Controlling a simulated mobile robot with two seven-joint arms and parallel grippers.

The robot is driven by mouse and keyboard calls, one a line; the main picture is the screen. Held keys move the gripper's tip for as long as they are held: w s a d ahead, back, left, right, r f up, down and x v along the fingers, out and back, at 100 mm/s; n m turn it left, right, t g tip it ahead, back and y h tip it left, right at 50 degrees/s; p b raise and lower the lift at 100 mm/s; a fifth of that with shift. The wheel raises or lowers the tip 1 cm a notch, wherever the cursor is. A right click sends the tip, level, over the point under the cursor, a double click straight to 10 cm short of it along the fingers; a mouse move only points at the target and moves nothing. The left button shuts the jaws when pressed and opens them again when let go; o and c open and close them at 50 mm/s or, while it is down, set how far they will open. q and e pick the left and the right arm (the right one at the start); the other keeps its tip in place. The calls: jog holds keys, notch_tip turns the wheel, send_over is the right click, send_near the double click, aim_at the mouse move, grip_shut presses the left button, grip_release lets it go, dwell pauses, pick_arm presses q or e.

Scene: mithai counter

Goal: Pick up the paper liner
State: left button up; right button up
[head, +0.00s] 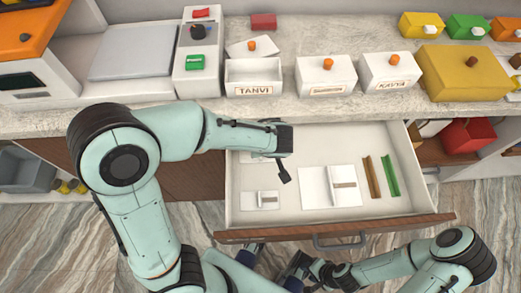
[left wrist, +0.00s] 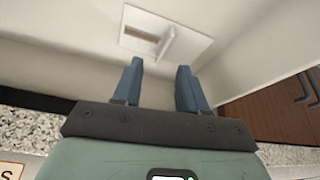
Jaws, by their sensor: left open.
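White square sheets that look like paper liners lie flat in the open white drawer. The larger one (head: 315,188) is in the middle, with a pale upright strip and a beige band on it. A smaller one (head: 262,201) lies at the drawer's front left. My left gripper (head: 285,177) is above the drawer, left of the larger sheet. The left wrist view shows its two blue fingers (left wrist: 158,82) apart and empty, with one white sheet (left wrist: 190,40) beyond the tips; I cannot tell which. My right gripper (head: 299,264) is low, in front of the drawer; its jaws are unclear.
The drawer (head: 240,216) has raised walls and a wooden front. A brown strip (head: 371,177) and a green strip (head: 389,176) lie at its right. Above it, the counter holds labelled white boxes (head: 254,77) and a yellow box (head: 462,72).

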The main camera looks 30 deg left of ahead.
pick_arm(q)
jog(key=x, duration=0.6)
jog(key=shift+a+f, duration=0.15)
jog(key=shift+a, duration=0.15)
jog(key=shift+c, duration=0.2)
grip_shut()
